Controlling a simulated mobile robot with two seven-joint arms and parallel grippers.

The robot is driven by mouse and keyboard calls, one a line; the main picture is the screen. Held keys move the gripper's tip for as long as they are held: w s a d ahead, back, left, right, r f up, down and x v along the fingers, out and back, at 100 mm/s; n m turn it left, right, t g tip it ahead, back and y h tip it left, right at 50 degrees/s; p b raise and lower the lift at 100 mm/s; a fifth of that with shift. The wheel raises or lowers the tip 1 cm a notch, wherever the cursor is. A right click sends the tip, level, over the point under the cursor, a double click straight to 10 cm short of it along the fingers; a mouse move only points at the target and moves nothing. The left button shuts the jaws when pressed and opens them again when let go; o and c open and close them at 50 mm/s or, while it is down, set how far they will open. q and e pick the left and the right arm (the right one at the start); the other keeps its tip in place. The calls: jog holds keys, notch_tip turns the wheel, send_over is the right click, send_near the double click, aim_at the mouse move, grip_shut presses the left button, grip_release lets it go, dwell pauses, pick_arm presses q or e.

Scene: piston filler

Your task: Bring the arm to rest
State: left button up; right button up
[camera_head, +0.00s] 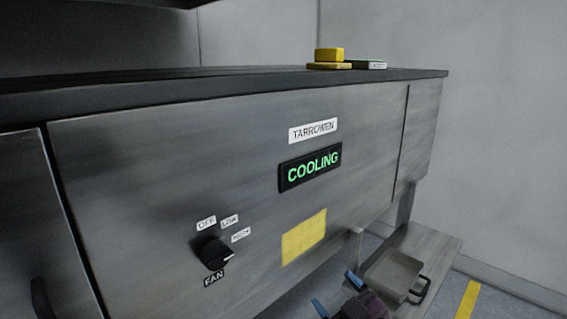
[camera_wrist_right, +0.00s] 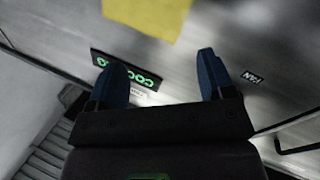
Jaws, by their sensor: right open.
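My right gripper (camera_head: 338,294) is at the bottom edge of the head view, in front of the steel machine. Its two blue fingers are apart, with nothing between them. In the right wrist view the open fingers (camera_wrist_right: 160,80) point toward the machine's front panel (camera_head: 130,170), which fills much of the background. I cannot tell the exact gap to the panel. My left gripper is in neither view.
The panel has a lit green "COOLING" display (camera_head: 312,168), a black fan knob (camera_head: 212,252) and a yellow label (camera_head: 304,237). Yellow blocks (camera_head: 329,55) sit on top. A grey tray (camera_head: 393,275) stands on a low shelf (camera_head: 430,250) near my gripper.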

jog(key=s+d+f+m+g+h, duration=0.1)
jog(key=s+d+f+m+h, duration=0.15)
jog(key=s+d+f, duration=0.35)
jog(key=s+d+f+m+g+h, duration=0.1)
jog(key=s+d+f+m+h, duration=0.2)
jog(key=f, duration=0.5)
jog(key=s+d+f+m+g+h, duration=0.1)
jog(key=s+d+f+m+h, duration=0.15)
jog(key=d+f, duration=0.5)
jog(key=s+d+f+m+g, duration=0.1)
jog(key=s+f, duration=0.3)
jog(key=s, duration=0.4)
jog(key=shift+s+f, duration=0.2)
jog(key=shift+f, duration=0.15)
